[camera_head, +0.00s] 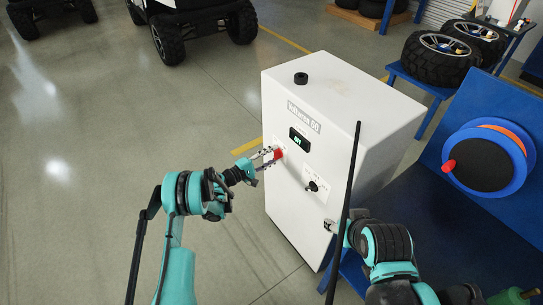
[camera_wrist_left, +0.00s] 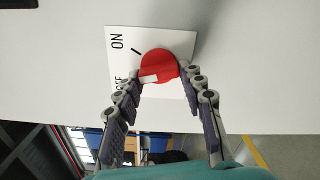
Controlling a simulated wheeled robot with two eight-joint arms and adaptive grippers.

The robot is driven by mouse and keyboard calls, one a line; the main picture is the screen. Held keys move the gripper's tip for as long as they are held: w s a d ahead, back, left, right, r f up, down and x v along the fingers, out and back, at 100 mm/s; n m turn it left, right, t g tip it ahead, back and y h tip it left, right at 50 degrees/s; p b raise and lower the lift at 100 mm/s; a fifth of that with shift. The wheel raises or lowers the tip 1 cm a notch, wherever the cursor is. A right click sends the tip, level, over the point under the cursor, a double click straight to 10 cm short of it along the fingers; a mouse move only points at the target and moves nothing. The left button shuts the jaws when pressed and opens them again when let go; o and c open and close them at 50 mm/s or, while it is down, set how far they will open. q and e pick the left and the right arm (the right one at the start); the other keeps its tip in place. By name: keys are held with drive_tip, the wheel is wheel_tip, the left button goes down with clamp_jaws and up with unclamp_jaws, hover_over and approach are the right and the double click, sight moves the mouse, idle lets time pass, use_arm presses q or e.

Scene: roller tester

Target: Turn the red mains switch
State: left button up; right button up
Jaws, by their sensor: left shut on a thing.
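The red mains switch (camera_head: 278,153) is on the front of the white cabinet (camera_head: 290,205), below a small display. In the left wrist view the red switch (camera_wrist_left: 163,62) is a round knob on a white plate (camera_wrist_left: 183,40). Its white mark lies at the lower left. "ON" is printed at upper left; the lettering below it is partly hidden by a finger. My left gripper (camera_head: 270,157) is shut on the switch, one finger at each side of its lower edge. My right gripper (camera_head: 332,226) is by the cabinet's right front edge; its fingers are too small to judge.
A dark display (camera_head: 300,139) with green characters and a black knob (camera_head: 313,186) are on the cabinet front. A blue reel (camera_head: 488,165) stands at the right, with tyres (camera_head: 438,58) behind.

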use_arm(q)
drive_tip(key=shift+f+n, duration=0.1)
drive_tip(key=shift+n, duration=1.2)
drive_tip(key=o, duration=1.2)
drive_tip(key=shift+c, duration=0.2)
drive_tip(key=v, duration=1.2)
